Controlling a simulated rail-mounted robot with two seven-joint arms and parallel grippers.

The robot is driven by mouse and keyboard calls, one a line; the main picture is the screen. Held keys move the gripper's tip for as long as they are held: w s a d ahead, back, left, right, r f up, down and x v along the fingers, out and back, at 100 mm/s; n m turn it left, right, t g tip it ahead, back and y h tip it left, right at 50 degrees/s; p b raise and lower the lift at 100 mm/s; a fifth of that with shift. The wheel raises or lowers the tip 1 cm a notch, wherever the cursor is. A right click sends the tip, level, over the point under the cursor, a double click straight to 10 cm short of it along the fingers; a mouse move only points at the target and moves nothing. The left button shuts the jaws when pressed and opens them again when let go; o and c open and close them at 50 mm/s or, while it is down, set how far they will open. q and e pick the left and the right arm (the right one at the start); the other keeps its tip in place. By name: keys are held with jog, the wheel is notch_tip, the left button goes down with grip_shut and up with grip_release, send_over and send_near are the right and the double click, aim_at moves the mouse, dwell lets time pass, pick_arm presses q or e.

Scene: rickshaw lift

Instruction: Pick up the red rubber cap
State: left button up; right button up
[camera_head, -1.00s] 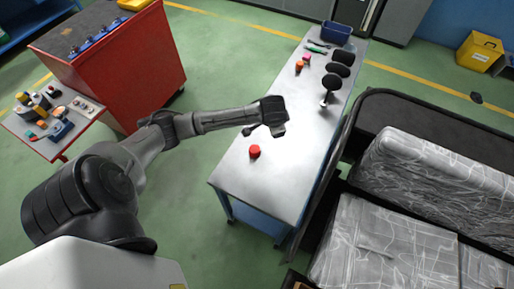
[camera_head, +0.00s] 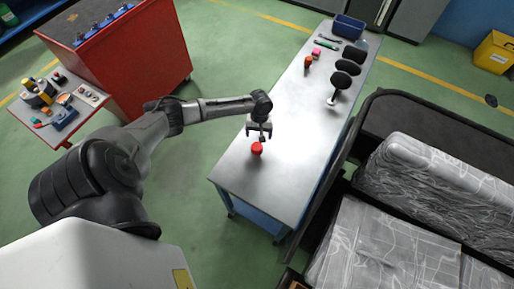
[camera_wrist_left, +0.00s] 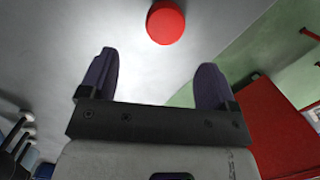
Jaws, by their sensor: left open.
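The red rubber cap (camera_head: 257,149) stands on the near part of the long metal table (camera_head: 262,182). It also shows in the left wrist view (camera_wrist_left: 166,22), at the top, beyond and between the two fingers. My left gripper (camera_head: 259,134) hangs over the table just behind the cap in the head view, fingers pointing down. In the left wrist view the dark fingers of my left gripper (camera_wrist_left: 155,80) are spread wide with nothing between them. The gripper and cap look apart. My right gripper is not in view.
Black mushroom-shaped parts (camera_head: 347,67), small orange (camera_head: 308,62) and pink (camera_head: 317,51) pieces and a blue bin (camera_head: 349,26) occupy the table's far end. A red cabinet (camera_head: 150,60) stands left. Plastic-wrapped seats (camera_head: 380,250) lie right. The table around the cap is clear.

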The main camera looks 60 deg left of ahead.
aim_at(257, 146)
pick_arm(q)
jog(key=f, duration=0.4)
jog(key=shift+s+d, duration=0.15)
jog(key=shift+d, duration=0.1)
jog(key=shift+s+d+f+b, duration=0.1)
jog(key=shift+s+f+b, duration=0.15)
jog(key=shift+f, duration=0.7)
jog(key=shift+s+d+f+b, duration=0.15)
jog(key=shift+s+f, duration=0.15)
jog(key=shift+f, duration=1.4)
jog(key=shift+c, duration=0.3)
jog(key=c, duration=0.9)
